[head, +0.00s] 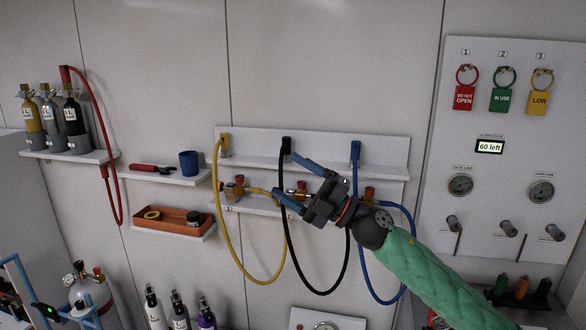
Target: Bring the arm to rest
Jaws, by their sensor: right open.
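My right arm, in a green sleeve, comes in from the lower right of the head view. Its gripper (285,176) is open, with two blue fingers pointing up and left. The fingers are spread in front of the black hose (286,225) and cover part of the small shelf behind it. Nothing is seen held, and I cannot tell whether the fingers touch the hose. I cannot make out my left gripper.
A yellow hose (221,225) and a blue hose (404,265) hang beside the black one. The gauge panel (495,205) with tags is at right. Small cylinders stand on a left shelf (75,157). An orange tray (166,224) sits below a blue cup (188,163).

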